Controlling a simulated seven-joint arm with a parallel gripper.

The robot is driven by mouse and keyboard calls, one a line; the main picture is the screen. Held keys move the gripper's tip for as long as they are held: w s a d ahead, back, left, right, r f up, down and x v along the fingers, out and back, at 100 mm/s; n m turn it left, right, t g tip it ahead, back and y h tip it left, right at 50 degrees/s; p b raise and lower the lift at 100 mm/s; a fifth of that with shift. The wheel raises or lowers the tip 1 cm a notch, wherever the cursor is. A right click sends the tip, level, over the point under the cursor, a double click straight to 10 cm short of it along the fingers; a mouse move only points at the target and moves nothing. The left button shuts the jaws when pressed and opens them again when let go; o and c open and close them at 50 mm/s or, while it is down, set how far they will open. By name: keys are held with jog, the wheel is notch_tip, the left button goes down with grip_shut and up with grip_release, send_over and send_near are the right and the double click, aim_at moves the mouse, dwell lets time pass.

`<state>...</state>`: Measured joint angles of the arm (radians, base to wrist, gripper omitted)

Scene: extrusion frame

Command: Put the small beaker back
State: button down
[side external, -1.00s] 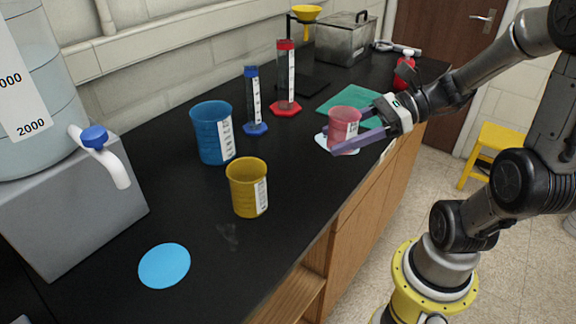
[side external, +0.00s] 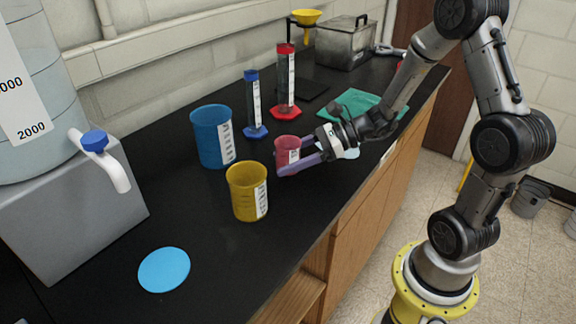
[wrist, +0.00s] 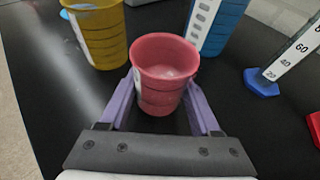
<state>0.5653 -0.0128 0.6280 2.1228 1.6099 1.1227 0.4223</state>
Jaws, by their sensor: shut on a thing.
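The small red beaker (side external: 287,151) is upright between the purple fingers of my gripper (side external: 298,162), which is shut on it. A pale round mat (side external: 351,153) lies partly hidden behind my gripper.
A blue cylinder (side external: 253,105) and a red cylinder (side external: 286,85) stand behind the beakers. A light-blue disc (side external: 164,270) lies bare at the front. A large tank (side external: 35,90) stands left. The black bench is clear around the disc.

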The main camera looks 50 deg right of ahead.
jog(key=shift+f, duration=0.95)
jog(key=shift+f, duration=0.15)
jog(key=shift+c, duration=0.5)
grip_release()
